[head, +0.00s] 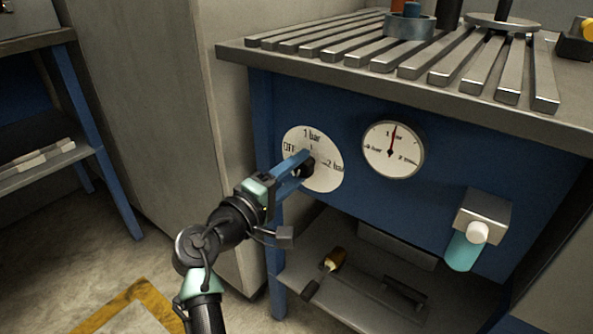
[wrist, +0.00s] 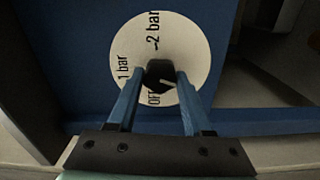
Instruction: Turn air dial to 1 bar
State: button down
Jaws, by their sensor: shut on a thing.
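The air dial is a round white plate (head: 325,178) on the blue cabinet front, marked OFF, 1 bar and 2 bar, with a black knob (head: 309,167) at its centre. The plate also shows in the wrist view (wrist: 190,50), turned, with the knob (wrist: 160,74) in the middle. My gripper (head: 303,164) has its blue fingers shut on the knob; in the wrist view the fingertips (wrist: 161,78) lie on either side of it. A pale line shows on the knob, but I cannot tell which mark it points at. The round gauge (head: 392,150) has its red needle near 1 bar.
A slatted metal tabletop (head: 420,55) overhangs the dial. A grey box with a teal part (head: 465,250) sticks out at the right. A lower shelf (head: 350,290) holds a tool with a wooden-coloured part (head: 333,260). A tall grey cabinet (head: 150,110) stands at the left.

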jog(key=shift+c, duration=1.5)
grip_release()
jog(key=p+v, duration=0.4)
jog(key=v, duration=0.9)
jog(key=shift+p, duration=0.3)
